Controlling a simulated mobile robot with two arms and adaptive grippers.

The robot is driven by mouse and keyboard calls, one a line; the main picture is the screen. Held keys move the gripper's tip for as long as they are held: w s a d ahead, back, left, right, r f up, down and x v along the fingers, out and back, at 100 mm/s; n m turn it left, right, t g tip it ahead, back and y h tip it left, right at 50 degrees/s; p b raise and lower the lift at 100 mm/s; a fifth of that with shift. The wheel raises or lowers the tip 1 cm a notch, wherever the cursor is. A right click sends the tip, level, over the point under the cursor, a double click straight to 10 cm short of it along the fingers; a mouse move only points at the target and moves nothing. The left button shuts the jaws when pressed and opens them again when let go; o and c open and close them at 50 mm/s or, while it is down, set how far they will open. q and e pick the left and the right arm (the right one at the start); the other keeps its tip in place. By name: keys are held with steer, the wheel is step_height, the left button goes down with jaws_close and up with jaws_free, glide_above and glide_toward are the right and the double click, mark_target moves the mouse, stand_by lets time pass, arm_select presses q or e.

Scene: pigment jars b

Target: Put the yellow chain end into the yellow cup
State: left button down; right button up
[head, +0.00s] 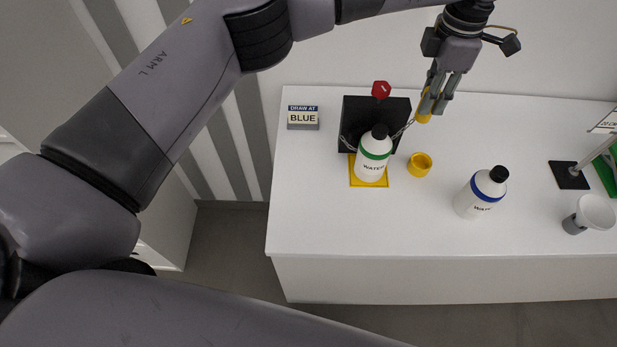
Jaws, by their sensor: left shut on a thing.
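My left gripper (432,104) is shut on the yellow chain end (424,108) and holds it above the back of the white table. The chain (404,131) runs from it down to the left, towards a black block. The yellow cup (419,165) stands on the table, below the gripper in the picture and a little to its left. The cup's opening faces up and shows no chain end in it. My right gripper does not show.
A green-banded water bottle (373,158) stands on a yellow square (368,182) before the black block (358,112). A blue-banded bottle (481,194) stands right of the cup. The front centre is clear.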

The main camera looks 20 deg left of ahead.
arm_select(q)
steer(key=w+d+p, duration=0.2)
steer(key=d, duration=0.1)
steer(key=d+p, duration=0.1)
steer(key=d, duration=0.1)
steer(key=shift+w, duration=0.4)
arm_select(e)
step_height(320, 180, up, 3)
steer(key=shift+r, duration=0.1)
arm_select(q)
steer(key=shift+a, duration=0.15)
